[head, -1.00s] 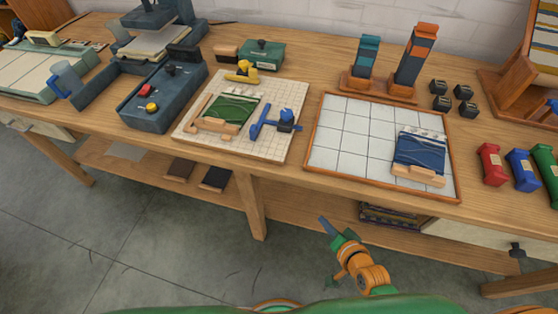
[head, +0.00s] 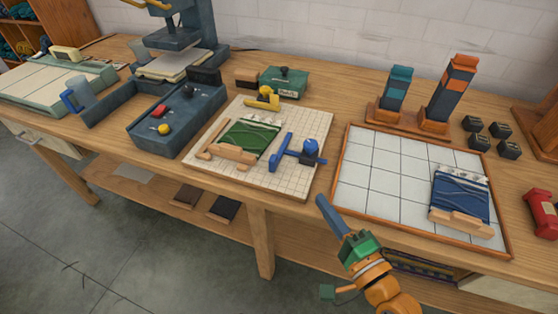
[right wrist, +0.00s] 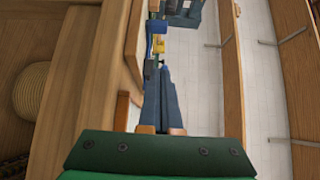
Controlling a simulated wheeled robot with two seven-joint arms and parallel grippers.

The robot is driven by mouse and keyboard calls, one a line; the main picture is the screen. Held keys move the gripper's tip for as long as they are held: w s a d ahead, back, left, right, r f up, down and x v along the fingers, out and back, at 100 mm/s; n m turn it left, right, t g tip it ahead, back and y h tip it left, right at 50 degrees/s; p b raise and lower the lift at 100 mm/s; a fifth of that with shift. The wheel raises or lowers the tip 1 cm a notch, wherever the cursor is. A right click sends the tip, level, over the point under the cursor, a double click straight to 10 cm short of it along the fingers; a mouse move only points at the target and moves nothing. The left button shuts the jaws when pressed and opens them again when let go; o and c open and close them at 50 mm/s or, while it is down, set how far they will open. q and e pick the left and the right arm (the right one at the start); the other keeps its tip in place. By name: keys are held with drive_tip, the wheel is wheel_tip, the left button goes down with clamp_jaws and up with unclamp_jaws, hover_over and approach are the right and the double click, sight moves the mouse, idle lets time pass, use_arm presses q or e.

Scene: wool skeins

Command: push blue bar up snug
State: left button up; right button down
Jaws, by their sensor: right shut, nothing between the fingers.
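The blue bar (head: 281,153) lies on a pale gridded board (head: 314,124), just right of a flat green wool skein (head: 249,136) with wooden end pieces. A narrow strip of board seems to show between bar and skein. A blue arm with a round knob (head: 309,147) joins the bar on its right. My right gripper (head: 323,201) is shut and empty, in front of the table edge, apart from the bar. In the right wrist view its shut fingers (right wrist: 163,75) point towards small blue and yellow parts (right wrist: 158,44), too small to identify surely. My left gripper is not in view.
A yellow clamp (head: 263,98) sits at the board's back edge. A wood-rimmed tray (head: 345,207) with a blue skein (head: 462,193) lies to the right. A dark blue control box (head: 176,119) stands left, and a green box (head: 284,81) behind.

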sight(285, 180)
drive_tip(key=x, duration=0.9)
drive_tip(key=shift+w+r, duration=0.1)
drive_tip(key=shift+r, duration=0.05)
drive_tip(key=a, duration=0.1)
drive_tip(key=w+a+p, duration=0.1)
drive_tip(key=a, duration=0.1)
drive_tip(key=shift+a, duration=0.15)
drive_tip(key=shift+w+a, duration=0.1)
drive_tip(key=shift+a, duration=0.2)
